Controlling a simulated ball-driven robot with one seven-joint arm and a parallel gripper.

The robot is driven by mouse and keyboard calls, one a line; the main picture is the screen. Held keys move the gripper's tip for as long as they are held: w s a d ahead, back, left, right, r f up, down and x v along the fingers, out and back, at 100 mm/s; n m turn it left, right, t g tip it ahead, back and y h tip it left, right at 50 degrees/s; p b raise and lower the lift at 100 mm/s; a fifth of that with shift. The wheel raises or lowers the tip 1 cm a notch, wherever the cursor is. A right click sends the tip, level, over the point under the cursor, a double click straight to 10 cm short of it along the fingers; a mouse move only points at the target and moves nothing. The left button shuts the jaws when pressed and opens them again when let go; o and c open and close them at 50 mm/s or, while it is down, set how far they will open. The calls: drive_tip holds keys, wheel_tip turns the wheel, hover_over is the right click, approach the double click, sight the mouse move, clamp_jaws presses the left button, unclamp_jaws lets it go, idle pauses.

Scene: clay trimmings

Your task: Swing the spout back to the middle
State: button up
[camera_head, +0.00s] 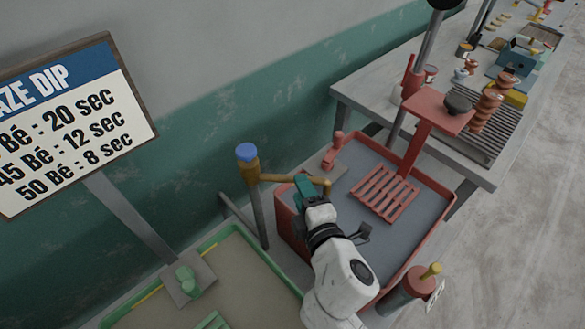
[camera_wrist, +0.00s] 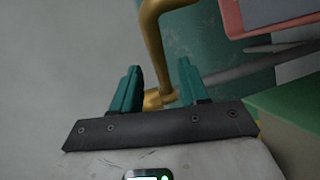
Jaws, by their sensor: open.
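The brass spout (camera_head: 275,178) runs right from a grey post with a blue cap (camera_head: 247,152). It reaches over the near left side of the red tub (camera_head: 287,222), and its bent end (camera_head: 326,184) shows beyond my gripper (camera_head: 303,183). In the wrist view the spout (camera_wrist: 152,40) comes down from the top, and its end lies between the two teal fingers of my gripper (camera_wrist: 158,68). The fingers are apart, with a gap beside the spout. Whether either finger touches it I cannot tell.
A green-rimmed tub (camera_head: 245,238) stands at the near left, under the glaze dip sign (camera_head: 70,125). The red tub holds a slatted rack (camera_head: 384,193). A red pot (camera_head: 408,290) stands at its near right. A grey table (camera_head: 362,97) with pottery is behind.

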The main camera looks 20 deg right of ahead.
drive_tip(key=x, duration=0.6)
drive_tip(key=shift+w+p, duration=0.2)
drive_tip(key=shift+p, duration=0.25)
drive_tip(key=shift+c, duration=0.3)
clamp_jaws()
